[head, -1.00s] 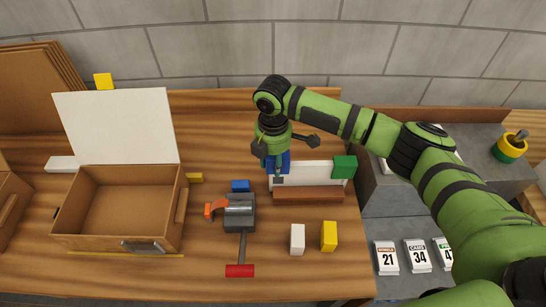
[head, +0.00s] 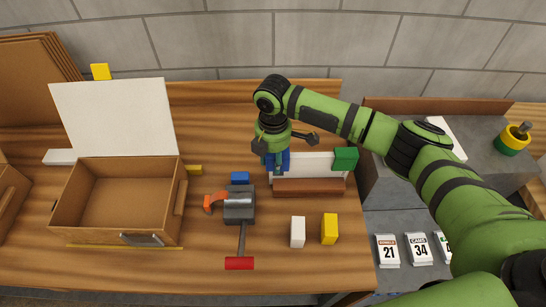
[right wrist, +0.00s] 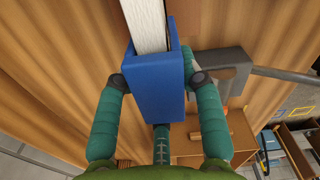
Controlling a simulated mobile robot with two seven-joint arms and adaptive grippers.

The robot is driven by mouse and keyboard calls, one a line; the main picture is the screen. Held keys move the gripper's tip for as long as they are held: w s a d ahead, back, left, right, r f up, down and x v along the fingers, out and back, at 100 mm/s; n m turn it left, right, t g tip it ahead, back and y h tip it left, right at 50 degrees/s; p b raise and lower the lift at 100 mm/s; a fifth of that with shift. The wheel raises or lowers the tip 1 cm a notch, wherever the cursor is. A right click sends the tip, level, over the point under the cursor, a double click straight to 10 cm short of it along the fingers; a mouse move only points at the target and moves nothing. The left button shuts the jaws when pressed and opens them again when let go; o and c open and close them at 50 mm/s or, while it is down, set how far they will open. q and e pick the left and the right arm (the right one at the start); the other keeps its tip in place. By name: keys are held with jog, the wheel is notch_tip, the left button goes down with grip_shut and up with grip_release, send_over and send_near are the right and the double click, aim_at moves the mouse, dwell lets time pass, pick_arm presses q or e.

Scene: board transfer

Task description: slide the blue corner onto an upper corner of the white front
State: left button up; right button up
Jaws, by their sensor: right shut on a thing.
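The white front (head: 312,165) stands upright in a brown wooden holder (head: 308,187) right of the table's middle. A green corner (head: 345,158) sits on its upper right corner. My right gripper (head: 277,166) points down at the upper left corner of the front, shut on the blue corner (head: 284,160). My left gripper is out of view.
Cards (head: 388,250) lie to the right.

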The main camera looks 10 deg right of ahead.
jog(key=shift+f, duration=0.2)
dwell(0.3)
jog(key=o, duration=1)
notch_tip(320, 180, up, 12)
jog(key=shift+r, duration=0.1)
dwell(0.4)
